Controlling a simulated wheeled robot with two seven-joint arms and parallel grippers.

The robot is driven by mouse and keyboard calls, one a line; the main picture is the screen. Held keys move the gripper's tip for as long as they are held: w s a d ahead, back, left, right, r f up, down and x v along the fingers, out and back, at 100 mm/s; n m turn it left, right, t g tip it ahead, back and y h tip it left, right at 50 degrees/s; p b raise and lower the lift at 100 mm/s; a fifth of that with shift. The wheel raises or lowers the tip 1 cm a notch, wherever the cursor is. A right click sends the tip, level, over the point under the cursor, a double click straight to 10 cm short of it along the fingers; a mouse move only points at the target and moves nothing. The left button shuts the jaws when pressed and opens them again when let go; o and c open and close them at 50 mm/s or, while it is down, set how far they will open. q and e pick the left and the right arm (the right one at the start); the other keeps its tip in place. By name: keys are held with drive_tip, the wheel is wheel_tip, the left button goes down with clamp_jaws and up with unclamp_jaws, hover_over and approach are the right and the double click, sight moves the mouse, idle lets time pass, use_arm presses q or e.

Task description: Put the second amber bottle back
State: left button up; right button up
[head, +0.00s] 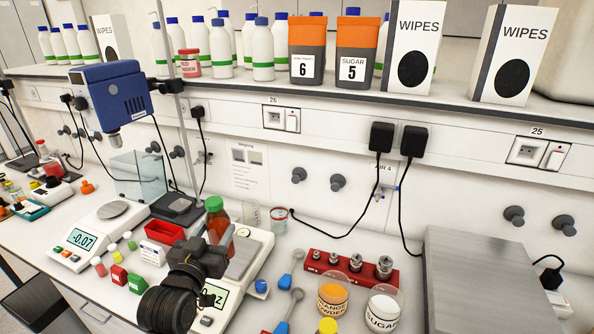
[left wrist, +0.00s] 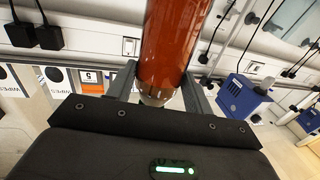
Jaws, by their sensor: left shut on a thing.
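One amber bottle (head: 216,212) with a green cap shows in the head view, about upright at the balance on the bench. My left gripper (head: 221,242) is shut on it, with the fingers at the bottle's sides. In the left wrist view the amber bottle (left wrist: 172,45) stands between the two fingers of the left gripper (left wrist: 160,88). The arm hides the bottle's base, so I cannot tell whether it touches the balance (head: 262,243). No other amber bottle can be made out. My right gripper is not in view.
A glass beaker (head: 251,217) and a small jar (head: 279,220) stand close right of the bottle. A red tray (head: 164,232) lies left, a red weight block (head: 350,268) right. The upper shelf (head: 330,91) holds white bottles, orange-topped containers and wipes boxes.

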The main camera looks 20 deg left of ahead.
use_arm(q)
drive_tip(key=shift+r, duration=0.1)
drive_tip(key=shift+w+d, duration=0.15)
drive_tip(key=shift+d, duration=0.3)
drive_tip(key=d+f+m+h+b, duration=0.2)
drive_tip(key=d+f+h+b, duration=0.1)
drive_tip(key=d+f+b, duration=0.6)
drive_tip(key=d+f, duration=0.4)
drive_tip(key=shift+w+d+f+h+b, duration=0.2)
drive_tip(key=shift+w+h+b, duration=0.15)
drive_tip(key=shift+h, duration=0.05)
drive_tip(key=shift+r, duration=0.1)
